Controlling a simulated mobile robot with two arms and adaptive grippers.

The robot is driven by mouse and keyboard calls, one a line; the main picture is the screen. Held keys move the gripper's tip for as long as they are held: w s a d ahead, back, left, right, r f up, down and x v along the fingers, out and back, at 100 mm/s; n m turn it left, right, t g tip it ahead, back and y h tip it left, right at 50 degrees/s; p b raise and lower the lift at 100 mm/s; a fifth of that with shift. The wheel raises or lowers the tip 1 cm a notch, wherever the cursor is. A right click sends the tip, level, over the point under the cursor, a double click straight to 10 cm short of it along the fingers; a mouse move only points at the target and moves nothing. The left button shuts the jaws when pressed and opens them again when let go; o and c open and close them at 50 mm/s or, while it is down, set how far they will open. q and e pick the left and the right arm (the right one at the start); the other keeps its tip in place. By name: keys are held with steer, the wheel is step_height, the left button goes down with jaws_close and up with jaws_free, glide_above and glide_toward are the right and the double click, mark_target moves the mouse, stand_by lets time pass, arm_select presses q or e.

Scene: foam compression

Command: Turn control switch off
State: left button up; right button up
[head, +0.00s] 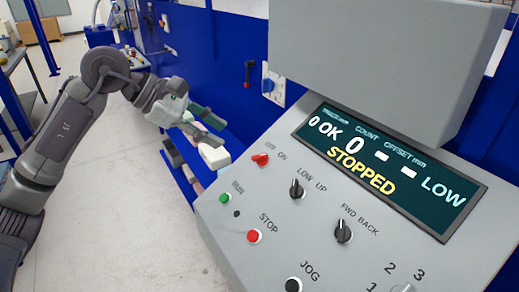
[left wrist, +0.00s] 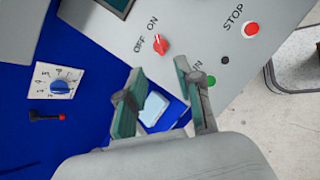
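The red control switch (head: 261,159) sits on the sloped grey control panel, under OFF and ON labels. It also shows in the left wrist view (left wrist: 160,44), beyond my fingertips, with its white pointer mark turned towards the ON side as far as I can tell. My left gripper (head: 212,131) is open and empty, left of the panel and apart from the switch. Its two fingers (left wrist: 160,72) show spread in the left wrist view. My right gripper is not in view.
The panel has a green RUN button (head: 225,198), a red STOP button (head: 254,236), a black JOG button (head: 293,285) and black knobs (head: 343,232). The display (head: 385,170) reads STOPPED. A grey housing (head: 390,60) overhangs the panel. Open floor (head: 120,200) lies left.

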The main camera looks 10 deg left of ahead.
mark_target(258, 156)
arm_select(q)
steer(key=p+x, duration=0.3)
steer(key=x, duration=0.7)
steer(key=shift+d+r, duration=0.1)
steer(key=shift+d, duration=0.1)
steer(key=shift+x, duration=0.8)
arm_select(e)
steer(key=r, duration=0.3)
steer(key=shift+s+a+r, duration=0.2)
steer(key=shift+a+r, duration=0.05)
arm_select(q)
steer(key=shift+c, duration=0.3)
steer(key=shift+a, duration=0.1)
jaws_close()
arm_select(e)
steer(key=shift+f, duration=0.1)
